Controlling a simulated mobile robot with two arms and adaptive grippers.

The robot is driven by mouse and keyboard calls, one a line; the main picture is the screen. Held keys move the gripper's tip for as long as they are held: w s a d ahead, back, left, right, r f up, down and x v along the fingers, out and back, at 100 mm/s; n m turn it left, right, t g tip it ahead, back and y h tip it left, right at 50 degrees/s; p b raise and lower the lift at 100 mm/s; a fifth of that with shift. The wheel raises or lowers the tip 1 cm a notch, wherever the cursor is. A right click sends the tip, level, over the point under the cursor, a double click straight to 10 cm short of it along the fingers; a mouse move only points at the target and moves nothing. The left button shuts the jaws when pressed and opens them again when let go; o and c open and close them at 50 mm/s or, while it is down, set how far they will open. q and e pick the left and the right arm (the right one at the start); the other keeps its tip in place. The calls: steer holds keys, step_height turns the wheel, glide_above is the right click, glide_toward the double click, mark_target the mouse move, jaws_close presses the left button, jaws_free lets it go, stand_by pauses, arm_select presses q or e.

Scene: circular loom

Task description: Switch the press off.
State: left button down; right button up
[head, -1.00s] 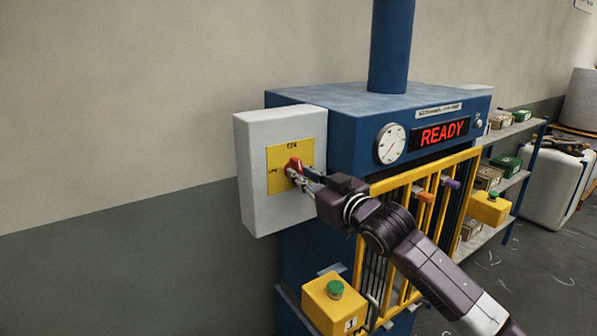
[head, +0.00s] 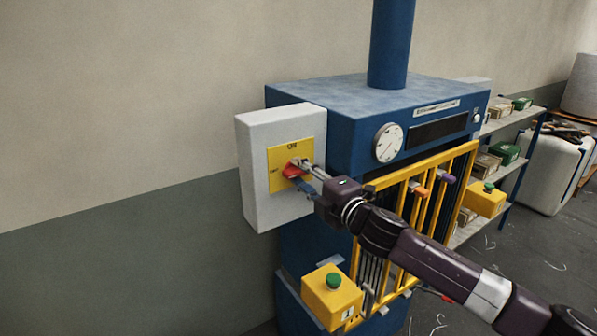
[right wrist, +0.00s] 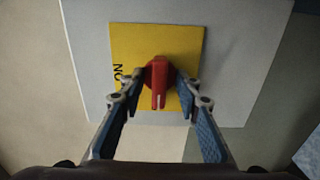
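The press (head: 300,91) is a blue machine with a grey switch box (head: 255,196) on its left side. A yellow plate (head: 281,155) on the box carries a red rotary knob (head: 290,171). In the right wrist view the red knob (right wrist: 159,78) sits between the fingers of my right gripper (right wrist: 162,84), its handle pointing down in that picture. The fingers stand spread on either side of the knob, with narrow gaps showing. The head view also shows my right gripper (head: 302,174) at the knob. The press display (head: 438,129) is dark. My left gripper is not in view.
A yellow guard grille (head: 432,207) covers the press front, close to my right arm. Yellow button boxes with green buttons stand at the lower left (head: 331,303) and right (head: 485,203). Shelves with small boxes (head: 503,153) stand behind to the right.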

steer(key=shift+s+d, duration=0.25)
steer(key=shift+s, duration=0.05)
steer(key=p+v, duration=0.1)
steer(key=v, duration=0.5)
steer(key=shift+p, duration=0.35)
